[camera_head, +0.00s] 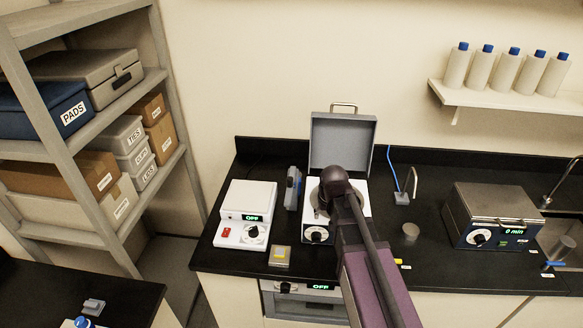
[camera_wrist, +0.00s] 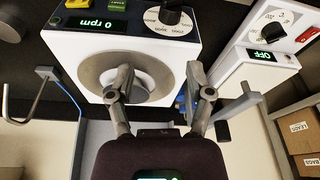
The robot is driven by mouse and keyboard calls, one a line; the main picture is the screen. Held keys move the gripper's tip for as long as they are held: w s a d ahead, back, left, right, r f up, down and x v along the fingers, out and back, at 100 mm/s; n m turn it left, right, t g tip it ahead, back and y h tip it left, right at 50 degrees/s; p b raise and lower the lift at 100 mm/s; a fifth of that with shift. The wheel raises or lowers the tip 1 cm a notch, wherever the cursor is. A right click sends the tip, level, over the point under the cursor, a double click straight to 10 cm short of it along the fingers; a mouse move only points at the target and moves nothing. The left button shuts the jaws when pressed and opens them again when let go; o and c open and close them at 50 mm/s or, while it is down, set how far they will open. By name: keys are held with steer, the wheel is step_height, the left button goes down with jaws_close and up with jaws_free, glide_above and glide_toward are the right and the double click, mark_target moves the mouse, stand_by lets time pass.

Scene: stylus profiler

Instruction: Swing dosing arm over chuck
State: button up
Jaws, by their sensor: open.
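The round bowl (camera_wrist: 98,72) with the pale chuck (camera_wrist: 143,92) is open on top. The dosing arm is a bent grey rod with a blue tube (camera_head: 393,165), standing right of the coater, swung clear of the bowl; it shows at left in the wrist view (camera_wrist: 40,98). My gripper (camera_wrist: 160,82) is open and empty above the bowl.
A white hotplate (camera_head: 247,200) and a grey upright device (camera_head: 293,188) stand left of the coater. A grey disc (camera_head: 410,231) lies on the black bench to its right, before a steel heater (camera_head: 492,212). A bottle shelf (camera_head: 500,98) hangs above.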

steer(key=n+t+p, duration=0.1)
steer(key=t+p, duration=0.1)
steer(key=p, duration=1.1)
glide_toward(290, 179)
step_height(290, 179, up, 3)
steer(key=d, duration=0.1)
steer(key=shift+s+f+y, duration=0.15)
steer(key=shift+s+y, duration=0.15)
steer(key=shift+y, duration=0.1)
steer(key=shift+f+b, duration=0.1)
steer(key=shift+b, duration=0.25)
steer(key=b+x, duration=1.2)
steer(key=x, duration=0.1)
steer(key=shift+f+b, duration=0.3)
steer(key=shift+f, duration=0.05)
